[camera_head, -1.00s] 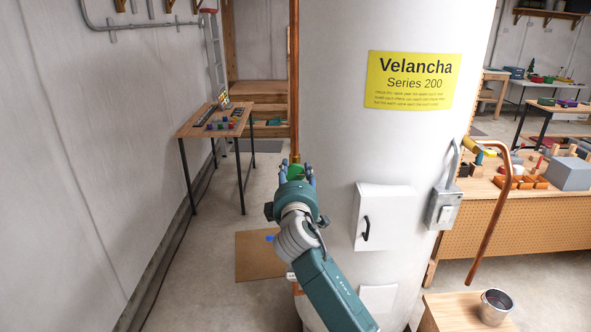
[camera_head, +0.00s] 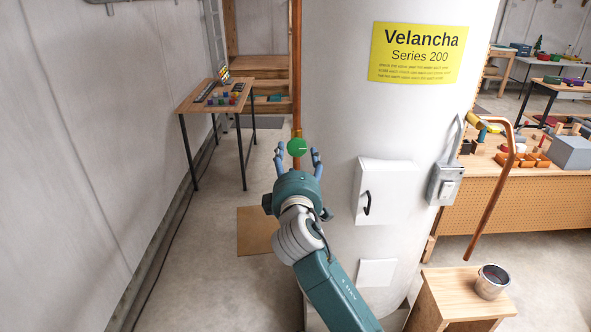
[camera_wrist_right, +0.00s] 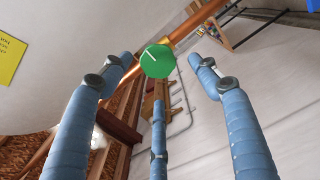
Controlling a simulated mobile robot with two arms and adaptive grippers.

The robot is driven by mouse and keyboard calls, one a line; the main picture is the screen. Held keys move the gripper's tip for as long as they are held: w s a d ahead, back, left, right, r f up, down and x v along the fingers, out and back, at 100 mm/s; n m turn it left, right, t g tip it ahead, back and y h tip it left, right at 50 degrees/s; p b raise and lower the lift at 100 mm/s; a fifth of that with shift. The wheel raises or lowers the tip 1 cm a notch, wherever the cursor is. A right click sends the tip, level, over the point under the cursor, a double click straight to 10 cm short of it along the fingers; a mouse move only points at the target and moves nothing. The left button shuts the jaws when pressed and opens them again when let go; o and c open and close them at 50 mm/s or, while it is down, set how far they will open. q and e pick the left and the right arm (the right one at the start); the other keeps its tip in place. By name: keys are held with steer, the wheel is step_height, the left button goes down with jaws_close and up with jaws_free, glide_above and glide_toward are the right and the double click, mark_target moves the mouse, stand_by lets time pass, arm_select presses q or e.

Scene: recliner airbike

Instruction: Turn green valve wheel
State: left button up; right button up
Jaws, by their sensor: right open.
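The green valve wheel (camera_head: 297,147) is mounted on a vertical copper pipe (camera_head: 296,60) beside the white cylindrical tank. It has a white line on its face. My right gripper (camera_head: 298,158) is open and empty, with its blue fingers on either side of the wheel in the head view. In the right wrist view the wheel (camera_wrist_right: 158,61) sits ahead, between the spread fingers (camera_wrist_right: 160,85), with none seen touching it. The white line there slants toward the upper left. My left gripper is not in view.
The white tank (camera_head: 345,120) carries a yellow sign (camera_head: 418,52), a white box with a handle (camera_head: 383,192) and a grey switch box (camera_head: 445,184). A wooden table with small items (camera_head: 190,107) stands at the left. A bucket (camera_head: 491,281) sits on a wooden stool at the lower right.

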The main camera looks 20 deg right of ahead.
steer(key=v, duration=0.5)
steer(key=shift+s, duration=0.15)
steer(key=s+a+f+g+y+b, duration=0.1)
steer(key=s+f+g+y+b, duration=0.15)
steer(key=f, duration=1.65)
steer(key=s+a+f+g+y+b, duration=0.1)
steer(key=f+g, duration=0.3)
steer(key=f, duration=1.5)
steer(key=s+f+m+g+b, duration=0.1)
steer(key=s+f, duration=0.4)
steer(key=f, duration=0.3)
steer(key=s+f+m+g, duration=0.1)
steer(key=s+f, duration=0.3)
steer(key=f, duration=0.5)
steer(key=s+d+f+m+g+y+b, duration=0.1)
steer(key=s+d+f+m+g+b, duration=0.2)
steer(key=s+f, duration=1.45)
steer(key=s+d+f+m+g, duration=0.1)
steer(key=s+f, duration=0.2)
steer(key=s, duration=0.6)
steer(key=s+d+f+m+g, duration=0.1)
steer(key=s+f, duration=0.3)
steer(key=s, duration=0.6)
steer(key=s+d+f+m+g, duration=0.1)
steer(key=s+f+m+g, duration=0.2)
steer(key=s, duration=0.6)
steer(key=shift+s+d+f+b, duration=0.2)
steer(key=shift+s+f+b, duration=0.2)
steer(key=shift+f, duration=0.15)
